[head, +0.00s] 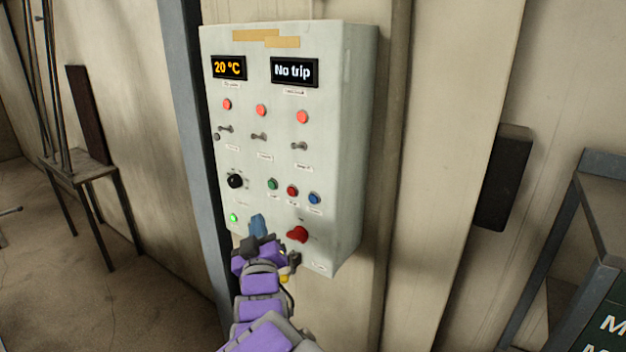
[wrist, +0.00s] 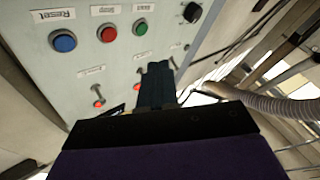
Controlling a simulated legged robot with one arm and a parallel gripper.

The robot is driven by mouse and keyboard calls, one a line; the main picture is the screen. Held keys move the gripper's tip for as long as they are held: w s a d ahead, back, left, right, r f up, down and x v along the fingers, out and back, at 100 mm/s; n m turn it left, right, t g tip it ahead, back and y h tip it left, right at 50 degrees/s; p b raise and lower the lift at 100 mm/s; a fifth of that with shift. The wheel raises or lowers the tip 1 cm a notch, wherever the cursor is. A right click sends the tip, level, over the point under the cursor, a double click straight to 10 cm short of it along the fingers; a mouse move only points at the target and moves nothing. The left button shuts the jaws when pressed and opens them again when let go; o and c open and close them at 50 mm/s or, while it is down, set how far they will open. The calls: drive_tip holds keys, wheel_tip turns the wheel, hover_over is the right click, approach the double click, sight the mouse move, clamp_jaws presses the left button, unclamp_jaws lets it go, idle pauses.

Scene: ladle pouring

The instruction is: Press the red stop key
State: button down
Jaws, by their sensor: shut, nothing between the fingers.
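The red stop key (head: 292,191) is a small round button on the pale control box, between a green key (head: 272,184) and a blue key (head: 314,198). In the wrist view the red key (wrist: 107,33) sits between the blue key (wrist: 64,41), labelled Reset, and the green key (wrist: 140,27). My gripper (head: 258,225) is in front of the box's lower part, below and left of the red key in the head view. Its fingers (wrist: 157,80) are shut and empty. They appear apart from the red key; the exact gap to the panel is unclear.
The control box (head: 352,140) also bears a larger red knob (head: 298,234), a black dial (head: 235,181), a lit green lamp (head: 233,217), several red lamps and toggles, and displays reading 20 °C and No trip. A metal shelf (head: 590,225) stands right.

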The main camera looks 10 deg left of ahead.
sight(292, 191)
drive_tip(key=shift+s+a+r+t, duration=0.1)
drive_tip(key=shift+s+r+t, duration=0.15)
drive_tip(key=shift+r, duration=0.25)
drive_tip(key=shift+s+a+r+t, duration=0.15)
drive_tip(key=shift+r+t, duration=0.1)
drive_tip(key=shift+r, duration=0.25)
drive_tip(key=shift+d, duration=0.1)
drive_tip(key=w+d+p, duration=0.1)
drive_tip(key=w, duration=0.1)
drive_tip(key=w+d, duration=0.1)
drive_tip(key=w, duration=0.2)
drive_tip(key=w+d+p, duration=0.1)
drive_tip(key=w, duration=0.2)
drive_tip(key=shift+d+p, duration=0.25)
drive_tip(key=shift+p, duration=0.1)
drive_tip(key=shift+w+d, duration=0.1)
drive_tip(key=shift+w, duration=0.1)
idle(1.2)
drive_tip(key=shift+w+d+b, duration=0.15)
drive_tip(key=shift+w+b, duration=0.05)
drive_tip(key=shift+b, duration=0.1)
